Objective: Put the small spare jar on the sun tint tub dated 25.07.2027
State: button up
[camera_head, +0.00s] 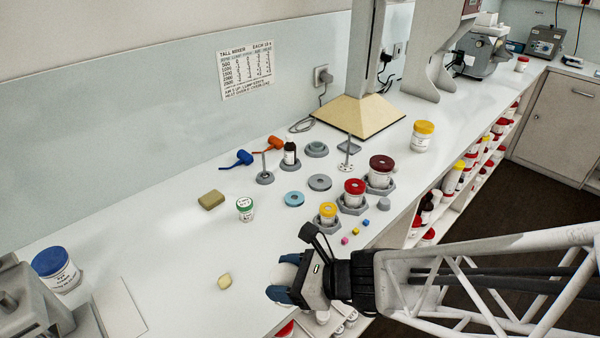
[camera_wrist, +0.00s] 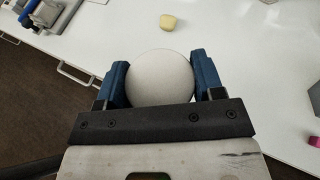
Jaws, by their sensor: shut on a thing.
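My gripper (camera_head: 283,282) is at the front edge of the bench, and its blue fingers also show in the wrist view (camera_wrist: 160,83). It is shut on a plain white round thing (camera_wrist: 162,76), seen from above between the fingers. This may be the small spare jar; no label shows. In the head view it is mostly hidden by the fingers. A yellow-lidded tub (camera_head: 423,136) stands at the back right. A smaller yellow-lidded jar (camera_head: 327,214) stands in a grey holder, beyond my gripper. The dates on the labels are too small to read, so I cannot tell the sun tint tub.
Red-lidded (camera_head: 354,192) and dark-red-lidded (camera_head: 381,171) tubs stand in grey holders. A blue-lidded tub (camera_head: 55,268) is far left. Small cubes (camera_head: 356,231) lie near my gripper.

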jog(key=w+d+r+m+t+h, duration=0.15)
jog(key=w+d, duration=0.35)
jog(key=w, duration=0.5)
jog(key=w+d+r+m+t, duration=0.1)
jog(key=w+d+r, duration=0.3)
jog(key=w, duration=0.6)
jog(key=w+d+r+m+t+h, duration=0.1)
jog(key=w+d+r+m+t, duration=0.1)
jog(key=w+d, duration=0.6)
jog(key=w+d+r+m+t+h, duration=0.1)
jog(key=w+d+m, duration=0.1)
jog(key=w+d, duration=0.8)
jog(key=w+d+r+m+t+h, duration=0.1)
jog(key=w+d+r+t+h, duration=0.1)
jog(key=w+d, duration=0.8)
jog(key=d, duration=0.5)
jog(key=shift+d+r+m, duration=0.15)
jog(key=shift+d+m, duration=0.05)
jog(key=shift+m, duration=0.15)
jog(key=shift+w, duration=0.1)
send_over(424, 124)
jog(key=shift+w+f, duration=0.2)
jog(key=shift+f, duration=0.55)
jog(key=shift+f, duration=1.75)
